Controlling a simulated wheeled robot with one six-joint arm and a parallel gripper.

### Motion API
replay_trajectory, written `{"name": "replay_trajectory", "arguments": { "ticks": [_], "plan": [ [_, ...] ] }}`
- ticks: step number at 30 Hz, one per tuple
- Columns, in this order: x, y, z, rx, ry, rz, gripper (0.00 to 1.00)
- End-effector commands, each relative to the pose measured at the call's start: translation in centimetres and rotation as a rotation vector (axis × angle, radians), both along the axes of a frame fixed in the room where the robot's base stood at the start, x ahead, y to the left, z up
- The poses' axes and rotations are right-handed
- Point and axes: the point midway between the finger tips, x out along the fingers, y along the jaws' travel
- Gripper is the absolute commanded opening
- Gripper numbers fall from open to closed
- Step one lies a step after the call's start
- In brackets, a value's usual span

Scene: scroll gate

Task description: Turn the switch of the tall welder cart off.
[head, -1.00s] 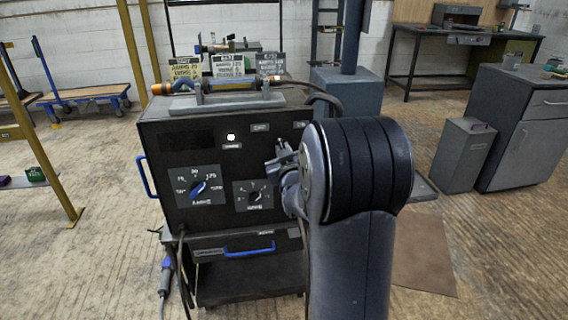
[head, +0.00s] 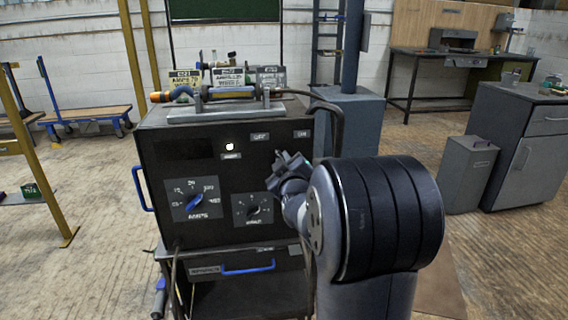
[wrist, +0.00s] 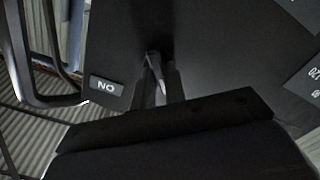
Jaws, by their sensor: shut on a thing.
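The tall welder cart (head: 205,160) stands ahead, its dark front panel facing me. My gripper (head: 278,168) is at the panel's right side, below the OFF label (head: 260,137) and the ON label (head: 302,134). In the wrist view my gripper (wrist: 160,82) is shut on a narrow grey piece, which looks like the switch lever (wrist: 154,62). The ON label (wrist: 107,86) appears upside down left of the jaws there. The switch is mostly hidden by my gripper, so its setting is unclear. A small white lamp (head: 229,146) on the panel is lit.
The panel also has a blue amps knob (head: 194,201) and a smaller black dial (head: 253,210). A blue side handle (head: 139,188) and a cable (head: 338,125) are on the cart. A grey bin (head: 467,172) and cabinet (head: 525,150) stand right.

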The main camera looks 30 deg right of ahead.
Motion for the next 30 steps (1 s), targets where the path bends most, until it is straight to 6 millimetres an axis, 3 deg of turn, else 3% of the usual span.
{"name": "replay_trajectory", "arguments": {
  "ticks": [5, 6, 14, 23, 30],
  "plan": [
    [0.0, 0.0, 0.1, -0.003, 0.000, 0.001, 0.00],
    [0.0, 0.0, 0.1, -0.003, 0.000, 0.001, 0.14],
    [0.0, 0.0, 0.0, -0.001, 0.000, 0.001, 0.34],
    [-0.3, 0.1, 0.1, 0.000, -0.001, 0.001, 0.34],
    [-3.6, 1.0, 0.2, 0.000, -0.001, 0.000, 0.34]
  ]
}}
